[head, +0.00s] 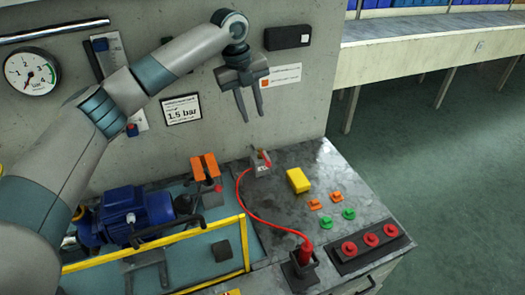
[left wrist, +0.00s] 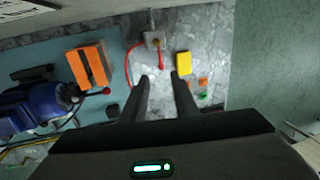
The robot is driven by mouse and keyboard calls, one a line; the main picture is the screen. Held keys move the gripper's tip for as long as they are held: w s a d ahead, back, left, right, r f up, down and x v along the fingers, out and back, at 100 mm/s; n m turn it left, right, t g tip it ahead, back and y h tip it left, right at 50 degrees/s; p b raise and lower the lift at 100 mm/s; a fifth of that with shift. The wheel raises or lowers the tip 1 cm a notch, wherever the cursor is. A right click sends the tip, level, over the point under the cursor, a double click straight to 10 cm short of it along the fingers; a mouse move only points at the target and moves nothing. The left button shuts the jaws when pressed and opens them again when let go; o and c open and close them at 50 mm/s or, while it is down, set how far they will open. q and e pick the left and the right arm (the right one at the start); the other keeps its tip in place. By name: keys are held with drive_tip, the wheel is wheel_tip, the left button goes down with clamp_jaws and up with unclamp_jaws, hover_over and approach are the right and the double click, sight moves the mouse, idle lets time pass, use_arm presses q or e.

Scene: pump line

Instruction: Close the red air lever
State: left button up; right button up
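A small grey air fitting (head: 261,168) stands at the back of the metal bench top, against the wall. A small red lever (head: 266,158) appears to sit on it; its exact position is too small to tell. In the left wrist view the fitting (left wrist: 153,40) is ahead of my fingertips, with a red part (left wrist: 161,62) on its near side. A red hose (head: 243,205) runs from the fitting to a red plug (head: 305,252) in a dark holder. My left gripper (head: 253,118) is open and empty, pointing down above the fitting, apart from it. My right gripper is not in view.
A yellow box (head: 298,180) lies right of the fitting. An orange block (head: 205,167) and a blue pump (head: 135,215) stand left, behind a yellow rail (head: 160,242). Orange and green pieces and a strip of red buttons (head: 369,240) lie front right. The wall carries a gauge (head: 31,71).

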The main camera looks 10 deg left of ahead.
sight(264, 157)
use_arm(q)
drive_tip(key=f+p, duration=0.1)
drive_tip(key=f, duration=0.4)
drive_tip(key=w+d+f+p, duration=0.1)
drive_tip(key=f+p, duration=0.1)
drive_tip(key=f, duration=0.3)
drive_tip(key=d+f+p, duration=0.1)
drive_tip(key=f, duration=0.4)
drive_tip(key=shift+w+d+f+p, duration=0.15)
drive_tip(key=shift+w+d+p, duration=0.1)
drive_tip(key=shift+w+p, duration=0.15)
drive_tip(key=shift+d+f, duration=0.15)
drive_tip(key=shift+f, duration=0.7)
clamp_jaws()
drive_tip(key=shift+w, duration=0.1)
